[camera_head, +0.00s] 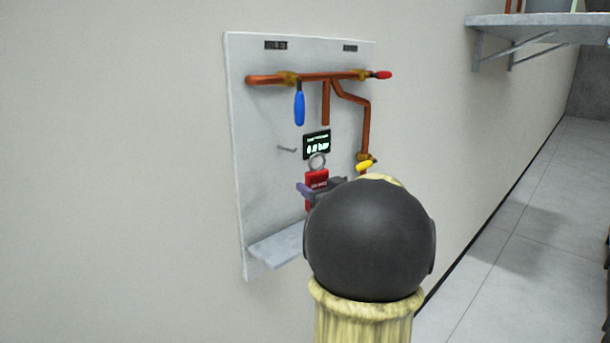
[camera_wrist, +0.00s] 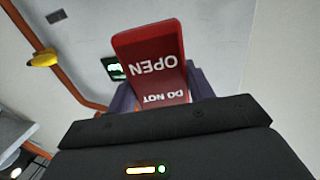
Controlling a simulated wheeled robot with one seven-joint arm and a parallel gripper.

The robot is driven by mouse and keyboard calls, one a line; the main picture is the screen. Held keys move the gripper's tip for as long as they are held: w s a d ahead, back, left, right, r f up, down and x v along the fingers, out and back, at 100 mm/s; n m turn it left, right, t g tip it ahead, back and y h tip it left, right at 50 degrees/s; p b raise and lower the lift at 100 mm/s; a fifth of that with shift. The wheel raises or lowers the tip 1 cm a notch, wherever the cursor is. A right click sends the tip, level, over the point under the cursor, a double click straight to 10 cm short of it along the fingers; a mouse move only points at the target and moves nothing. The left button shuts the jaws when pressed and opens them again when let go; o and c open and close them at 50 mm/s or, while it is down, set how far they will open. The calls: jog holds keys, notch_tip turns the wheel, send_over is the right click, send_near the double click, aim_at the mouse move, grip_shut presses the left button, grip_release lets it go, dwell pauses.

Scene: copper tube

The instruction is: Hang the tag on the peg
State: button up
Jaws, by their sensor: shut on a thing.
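The red tag (camera_head: 317,179) has a grey ring (camera_head: 317,160) at its top and is held upright in front of the board. In the wrist view the tag (camera_wrist: 150,55) shows the words "DO NOT OPEN" upside down. My gripper (camera_head: 318,190) is shut on the tag's lower part, and its purple fingers (camera_wrist: 201,84) show beside it. The peg (camera_head: 287,149) is a thin grey pin on the board, left of the ring and slightly higher. The ring appears apart from the peg.
The grey board (camera_head: 262,190) carries copper pipes (camera_head: 325,103), a blue lever (camera_head: 299,104), a red lever (camera_head: 382,75) and a yellow lever (camera_head: 364,165). A small display (camera_head: 316,144) sits just behind the ring. A ledge (camera_head: 276,246) juts out below. A wall shelf (camera_head: 545,22) is at upper right.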

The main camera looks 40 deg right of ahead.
aim_at(283, 172)
jog(key=shift+w+r, duration=0.2)
jog(key=shift+r, duration=0.45)
jog(key=shift+s+d, duration=0.15)
jog(key=shift+s, duration=0.15)
jog(key=shift+w+a+f+b, duration=0.15)
jog(key=shift+w, duration=1.3)
jog(key=shift+w+a+f+b, duration=0.1)
jog(key=shift+w+b, duration=0.1)
jog(key=shift+w, duration=1.25)
jog(key=shift+w+a+f+b, duration=0.15)
jog(key=shift+w, duration=1.3)
jog(key=shift+w+f, duration=0.4)
jog(key=shift+w, duration=0.25)
